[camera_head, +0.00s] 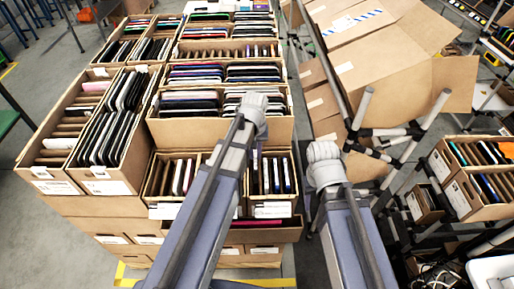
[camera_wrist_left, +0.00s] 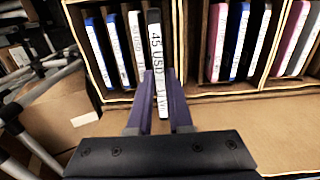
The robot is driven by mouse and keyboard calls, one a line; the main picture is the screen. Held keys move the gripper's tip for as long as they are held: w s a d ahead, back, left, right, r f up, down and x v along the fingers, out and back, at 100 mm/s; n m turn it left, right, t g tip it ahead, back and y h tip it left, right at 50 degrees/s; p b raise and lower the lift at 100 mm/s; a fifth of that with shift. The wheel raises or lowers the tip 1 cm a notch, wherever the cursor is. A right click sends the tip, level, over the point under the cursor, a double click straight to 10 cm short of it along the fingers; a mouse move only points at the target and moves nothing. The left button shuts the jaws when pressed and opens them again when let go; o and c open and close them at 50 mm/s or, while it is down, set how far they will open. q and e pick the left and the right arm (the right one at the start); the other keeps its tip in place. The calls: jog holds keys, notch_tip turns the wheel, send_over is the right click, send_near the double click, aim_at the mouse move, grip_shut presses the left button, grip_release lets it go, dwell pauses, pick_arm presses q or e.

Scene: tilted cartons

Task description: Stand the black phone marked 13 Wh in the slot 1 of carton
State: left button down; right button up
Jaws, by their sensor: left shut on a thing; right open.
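In the left wrist view a black phone (camera_wrist_left: 154,28) with a white label strip stands between the purple fingers of my left gripper (camera_wrist_left: 154,78), which is shut on it. The label reads "45 USD"; the lower text is partly unclear. The phone is at the right end of a row in one compartment of the carton (camera_wrist_left: 185,45), beside a white-edged phone (camera_wrist_left: 137,45). I cannot tell whether it rests in a slot or is held above. In the head view my left arm hides the middle of this front carton (camera_head: 180,211). My right gripper is not visible, only its arm.
Neighbouring compartments hold blue, purple and pink phones (camera_wrist_left: 217,42). More filled cartons (camera_head: 100,187) stand at the left and behind. Open cardboard boxes (camera_head: 385,65) and metal poles (camera_head: 357,115) crowd the right side.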

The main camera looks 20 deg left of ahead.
pick_arm(q)
jog(key=shift+s, duration=0.15)
jog(key=shift+f+b, duration=0.9)
notch_tip(320, 180, down, 8)
jog(key=b, duration=0.7)
jog(key=shift+r+b, duration=0.1)
jog(key=shift+b, duration=0.3)
jog(key=shift+f, duration=0.3)
jog(key=c, duration=0.8)
grip_release()
jog(key=shift+o, duration=0.2)
jog(key=shift+r, duration=0.1)
notch_tip(320, 180, up, 17)
jog(key=p, duration=1.6)
jog(key=shift+p, duration=0.3)
